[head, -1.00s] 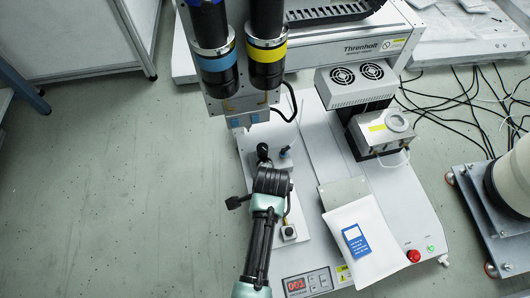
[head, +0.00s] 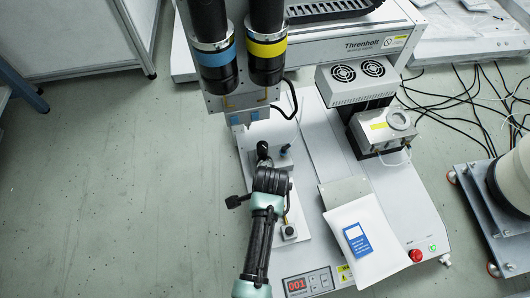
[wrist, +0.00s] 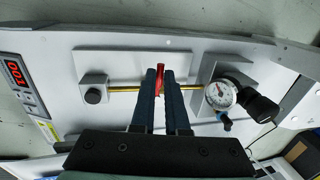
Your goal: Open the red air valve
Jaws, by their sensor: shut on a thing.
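The red valve handle (wrist: 161,72) shows in the wrist view as a narrow red strip between my fingertips. It sits on a thin brass pipe (wrist: 118,88) that runs across a light plate. My gripper (wrist: 162,84) is shut on the red handle, one dark finger on each side. In the head view my gripper (head: 265,158) is over the left part of the machine's base, and my own wrist hides the valve there. The handle lies roughly across the pipe in the wrist view, but its exact angle is partly hidden by the fingers.
A round pressure gauge (wrist: 220,94) with a black knob (wrist: 258,106) stands right of the valve. A grey block (wrist: 94,90) holds the pipe's left end. In the head view, two large cylinders (head: 240,60) hang just beyond my gripper.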

